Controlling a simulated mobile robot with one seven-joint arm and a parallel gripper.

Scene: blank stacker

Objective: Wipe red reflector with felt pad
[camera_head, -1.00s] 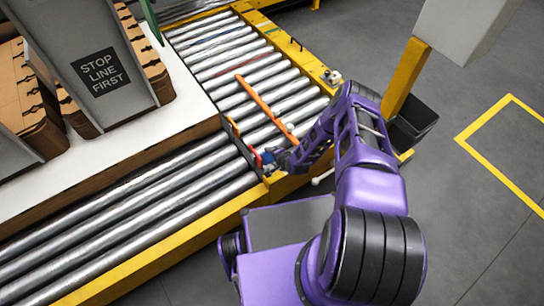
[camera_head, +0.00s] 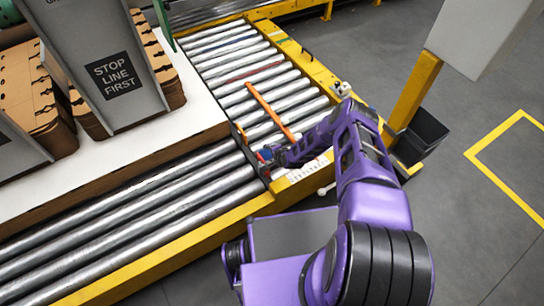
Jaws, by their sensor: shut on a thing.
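My gripper (camera_head: 268,155) is at the yellow frame of the roller conveyor, near the middle of the view. A small red spot, likely the red reflector (camera_head: 259,157), shows just left of the fingertips. The pad and the red spot look very close together; I cannot tell whether they touch.
An orange bar (camera_head: 270,112) lies slanted over the rollers (camera_head: 232,93) just beyond my gripper. A white board (camera_head: 175,130) with brown stacks is at left. A grey post with a yellow base (camera_head: 411,92) and a dark bin (camera_head: 422,137) stand at right.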

